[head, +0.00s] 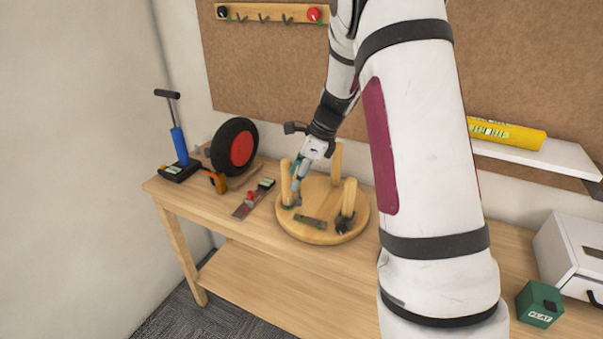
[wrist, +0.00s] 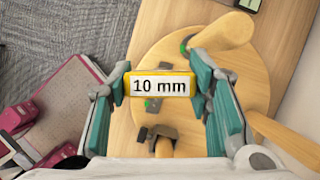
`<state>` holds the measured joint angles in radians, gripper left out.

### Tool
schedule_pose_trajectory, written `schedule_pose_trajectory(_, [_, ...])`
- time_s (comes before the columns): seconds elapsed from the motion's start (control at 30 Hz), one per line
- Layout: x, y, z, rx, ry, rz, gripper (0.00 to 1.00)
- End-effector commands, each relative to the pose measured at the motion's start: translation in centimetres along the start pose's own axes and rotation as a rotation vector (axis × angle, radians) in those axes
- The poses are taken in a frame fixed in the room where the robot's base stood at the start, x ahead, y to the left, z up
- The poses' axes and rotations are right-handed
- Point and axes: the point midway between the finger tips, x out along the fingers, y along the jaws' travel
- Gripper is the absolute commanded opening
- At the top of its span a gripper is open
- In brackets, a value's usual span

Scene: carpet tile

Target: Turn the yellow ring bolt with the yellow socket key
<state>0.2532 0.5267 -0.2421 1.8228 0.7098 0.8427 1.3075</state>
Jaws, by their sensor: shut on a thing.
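My gripper (wrist: 161,78) is shut on the yellow socket key (wrist: 161,76). In the wrist view its yellow-edged end with a "10 mm" label sits between the teal fingers and hides most of the key. In the head view my gripper (head: 296,190) is low over the left part of a round wooden stool (head: 322,190), which lies upturned with its legs pointing up. I cannot make out the yellow ring bolt in either view, nor whether the key touches anything.
Stool legs (head: 347,197) stand close to my gripper. Dark brackets (head: 313,222) lie on the stool. A level-like tool (head: 243,208), a wheel (head: 233,146) and a blue pump (head: 180,147) are on the bench to the left. A green box (head: 539,304) is at right.

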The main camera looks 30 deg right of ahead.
Motion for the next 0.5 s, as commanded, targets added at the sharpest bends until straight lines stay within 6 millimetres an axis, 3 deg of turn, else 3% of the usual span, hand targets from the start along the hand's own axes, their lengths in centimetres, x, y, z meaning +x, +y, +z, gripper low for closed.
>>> schedule_pose_trajectory(0.17, [-0.76,-0.61,-0.49,0.106,0.001,-0.045,0.02])
schedule_pose_trajectory(0.5, [-0.83,-0.67,-0.52,0.115,0.0,-0.048,0.02])
